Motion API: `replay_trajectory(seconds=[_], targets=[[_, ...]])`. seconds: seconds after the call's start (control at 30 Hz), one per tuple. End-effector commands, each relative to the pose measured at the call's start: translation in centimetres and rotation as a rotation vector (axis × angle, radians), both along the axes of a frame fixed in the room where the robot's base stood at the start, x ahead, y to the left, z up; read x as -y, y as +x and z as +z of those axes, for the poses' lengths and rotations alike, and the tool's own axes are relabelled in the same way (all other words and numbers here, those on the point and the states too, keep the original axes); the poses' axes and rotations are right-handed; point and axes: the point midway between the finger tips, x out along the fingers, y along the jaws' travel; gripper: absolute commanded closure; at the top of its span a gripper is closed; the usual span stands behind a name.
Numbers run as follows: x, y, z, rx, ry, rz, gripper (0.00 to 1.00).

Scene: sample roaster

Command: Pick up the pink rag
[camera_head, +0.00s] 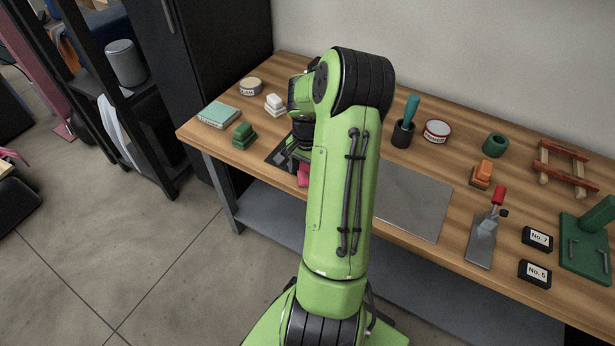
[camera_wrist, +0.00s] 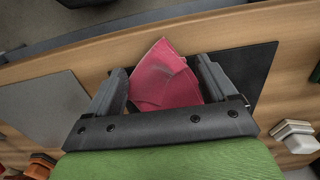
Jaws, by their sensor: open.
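The pink rag (camera_wrist: 163,78) lies on a dark mat (camera_wrist: 247,66) on the wooden bench, near its front edge. In the wrist view it shows between the two fingers of my gripper (camera_wrist: 163,88), which are spread apart. I cannot tell from this view whether the fingers touch the rag or how far above it they are. In the head view only a small pink bit of the rag (camera_head: 303,178) shows beside my arm, and the arm hides most of the mat.
A green block-like item (camera_head: 243,136), a white one (camera_head: 274,104) and a teal book-like item (camera_head: 219,115) stand left of my arm. A grey plate (camera_head: 413,204) lies right of it. Further right are an orange-topped item (camera_head: 482,174) and black number blocks (camera_head: 537,239).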

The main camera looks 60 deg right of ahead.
Motion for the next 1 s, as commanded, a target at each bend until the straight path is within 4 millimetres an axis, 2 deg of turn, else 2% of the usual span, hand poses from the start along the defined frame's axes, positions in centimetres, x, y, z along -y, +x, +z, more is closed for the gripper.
replay_trajectory(seconds=[0.27, 1.0], targets=[[-0.02, -0.01, -1.22, -0.001, 0.000, 0.000, 0.15], [-0.03, 0.03, -1.09, 0.000, 0.001, 0.001, 0.72]])
